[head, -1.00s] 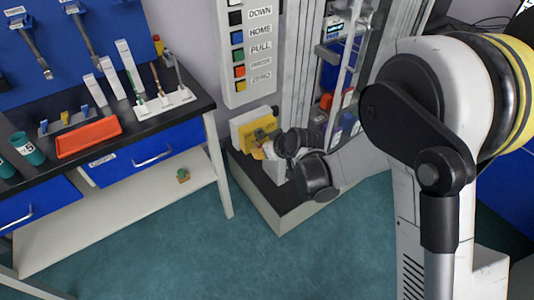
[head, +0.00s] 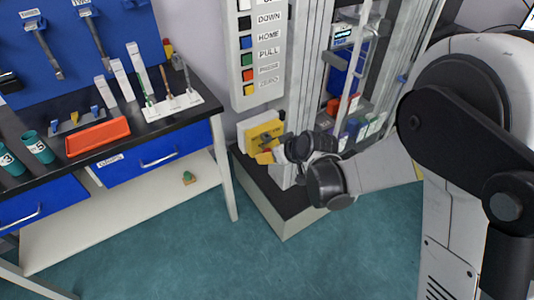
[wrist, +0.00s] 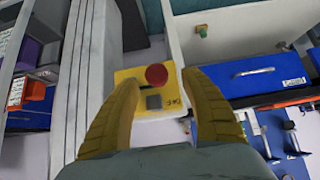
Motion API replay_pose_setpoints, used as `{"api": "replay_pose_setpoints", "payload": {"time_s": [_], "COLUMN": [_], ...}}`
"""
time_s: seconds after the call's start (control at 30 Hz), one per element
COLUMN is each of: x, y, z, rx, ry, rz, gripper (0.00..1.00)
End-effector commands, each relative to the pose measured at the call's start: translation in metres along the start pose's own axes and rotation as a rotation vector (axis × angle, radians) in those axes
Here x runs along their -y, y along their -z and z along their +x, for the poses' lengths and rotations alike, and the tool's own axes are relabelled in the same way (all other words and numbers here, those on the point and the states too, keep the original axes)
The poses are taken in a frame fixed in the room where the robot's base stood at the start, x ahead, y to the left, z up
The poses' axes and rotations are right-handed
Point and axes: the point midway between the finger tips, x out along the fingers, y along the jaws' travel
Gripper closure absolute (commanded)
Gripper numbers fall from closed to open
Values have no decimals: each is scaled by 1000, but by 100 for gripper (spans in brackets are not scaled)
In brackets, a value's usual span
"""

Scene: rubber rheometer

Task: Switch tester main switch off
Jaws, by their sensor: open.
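The tester main switch is a yellow box (head: 261,130) on a white backing, low beside the tester column in the head view. In the wrist view its yellow face (wrist: 126,76) shows a round red knob (wrist: 156,75) and a grey square (wrist: 153,101). My gripper (head: 266,157) is at the front of the box, partly hidden by its own wrist in the head view. In the wrist view, the two yellow fingers of my gripper (wrist: 159,82) are open on either side of the switch face. I cannot tell whether they touch it.
A button panel (head: 243,60) with labels hangs above the switch. The tester base (head: 278,215) stands on the floor below. A workbench with a blue drawer (head: 160,150) and a red tray (head: 97,137) is at left. The teal floor (head: 180,245) is clear in front.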

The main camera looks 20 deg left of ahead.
Motion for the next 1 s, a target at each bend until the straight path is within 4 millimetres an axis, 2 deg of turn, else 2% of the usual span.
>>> {"api": "replay_pose_setpoints", "payload": {"time_s": [0.03, 0.2, 0.4, 0.6, 1.0], "x": [0, 0, 1, 1, 1], "y": [0, 0, 0, 0, 0], "z": [-13, -50, -77, -86, -85], "rx": [0, 0, 1, 1, 1], "ry": [-1, 0, 1, 2, 2], "rz": [1, 1, -1, -2, -1], "gripper": [47, 47, 47, 47, 47]}}
